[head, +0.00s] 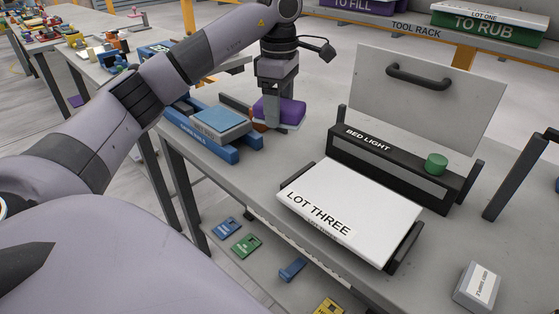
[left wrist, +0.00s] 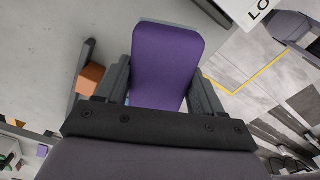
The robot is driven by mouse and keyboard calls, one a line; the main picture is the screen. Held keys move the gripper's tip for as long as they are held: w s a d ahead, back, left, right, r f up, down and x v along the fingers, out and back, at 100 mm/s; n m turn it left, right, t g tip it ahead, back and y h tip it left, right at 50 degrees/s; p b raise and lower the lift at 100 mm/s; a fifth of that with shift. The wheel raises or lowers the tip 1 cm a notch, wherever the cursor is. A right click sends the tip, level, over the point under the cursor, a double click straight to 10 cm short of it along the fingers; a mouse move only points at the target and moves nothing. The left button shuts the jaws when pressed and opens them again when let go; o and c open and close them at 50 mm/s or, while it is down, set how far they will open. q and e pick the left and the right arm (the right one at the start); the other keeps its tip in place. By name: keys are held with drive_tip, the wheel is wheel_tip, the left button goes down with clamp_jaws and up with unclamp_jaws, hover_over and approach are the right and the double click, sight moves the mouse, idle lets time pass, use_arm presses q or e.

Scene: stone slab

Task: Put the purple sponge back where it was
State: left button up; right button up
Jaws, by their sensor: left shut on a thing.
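The purple sponge (head: 288,107) is held in my left gripper (head: 278,118) above the grey stone bench, beside a blue stand. In the left wrist view the sponge (left wrist: 165,55) fills the space between the two dark fingers of the left gripper (left wrist: 160,88). The gripper is shut on it. I cannot tell whether the sponge's underside touches anything below. The right gripper is not in view.
A blue stand (head: 190,134) bearing a blue-grey block (head: 221,122) is left of the sponge. An orange block (left wrist: 91,78) is close by. To the right are a white LOT THREE slab (head: 352,205), a black BED LIGHT bar (head: 370,150), an upright grey panel (head: 430,95) and a green cylinder (head: 436,164).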

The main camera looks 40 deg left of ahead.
use_arm(q)
hover_over(279, 165)
wheel_tip(279, 165, down, 7)
drive_tip(key=shift+f, duration=0.1)
wheel_tip(279, 165, down, 5)
drive_tip(key=shift+r, duration=0.2)
drive_tip(key=shift+f, duration=0.25)
drive_tip(key=o, duration=1)
drive_tip(key=shift+r, duration=0.1)
